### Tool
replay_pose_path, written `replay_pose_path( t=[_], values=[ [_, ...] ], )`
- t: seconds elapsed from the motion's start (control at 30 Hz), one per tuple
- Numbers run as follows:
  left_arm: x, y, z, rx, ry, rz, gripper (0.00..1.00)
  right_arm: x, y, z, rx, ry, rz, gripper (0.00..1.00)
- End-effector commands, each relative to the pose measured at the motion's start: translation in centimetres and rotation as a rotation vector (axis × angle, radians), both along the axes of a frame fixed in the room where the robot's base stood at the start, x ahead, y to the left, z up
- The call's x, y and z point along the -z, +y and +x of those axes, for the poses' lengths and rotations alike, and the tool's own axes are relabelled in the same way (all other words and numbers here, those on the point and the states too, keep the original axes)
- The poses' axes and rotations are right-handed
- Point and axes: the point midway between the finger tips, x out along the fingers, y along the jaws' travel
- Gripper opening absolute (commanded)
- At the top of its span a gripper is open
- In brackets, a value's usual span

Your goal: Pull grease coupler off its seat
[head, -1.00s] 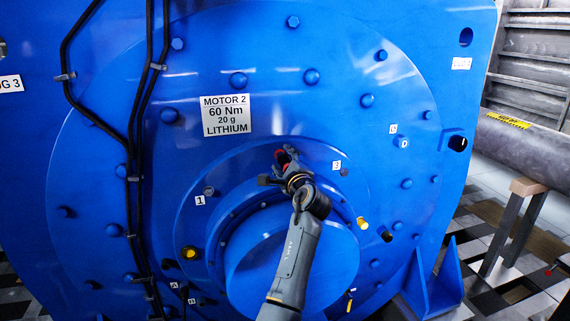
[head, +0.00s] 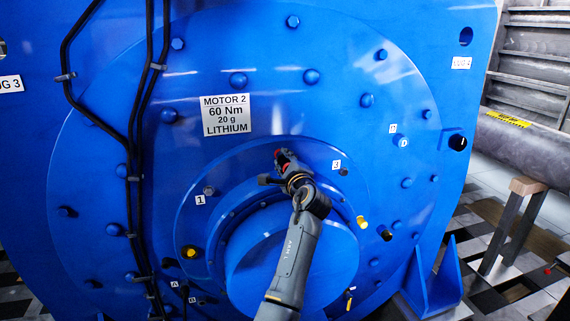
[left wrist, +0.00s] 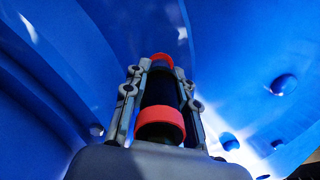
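The grease coupler (left wrist: 160,124) is a dark cylinder with a red ring at each end, seen between my fingers in the left wrist view. In the head view, its red part (head: 281,156) shows at the tip of my left gripper (head: 287,162), high on the blue motor's central ring. My left gripper (left wrist: 160,100) has a finger along each side of the coupler and looks shut on it. The coupler's far end is against or close to the blue face; its seat is hidden, so I cannot tell whether it is still seated. My right gripper is not in view.
The blue motor (head: 130,60) fills most of the view, with bolts all over its face. Numbered labels 1 (head: 200,200) and 3 (head: 336,165) flank the gripper. A yellow fitting (head: 362,222) is at lower right. Black cables (head: 133,150) run down the left.

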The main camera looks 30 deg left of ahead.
Motion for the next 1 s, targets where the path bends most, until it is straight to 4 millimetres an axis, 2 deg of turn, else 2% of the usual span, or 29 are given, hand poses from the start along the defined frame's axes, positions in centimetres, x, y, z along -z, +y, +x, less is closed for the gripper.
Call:
replay_pose_path(
  t=[0.27, 1.0],
  values=[
    [-0.1, -0.1, 0.0, 0.001, -0.001, 0.0, 0.0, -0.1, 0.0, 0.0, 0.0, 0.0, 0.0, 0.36],
    [-0.2, -2.3, -1.9, 0.002, -0.002, 0.0, 0.0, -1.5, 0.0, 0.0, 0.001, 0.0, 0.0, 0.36]
  ],
)
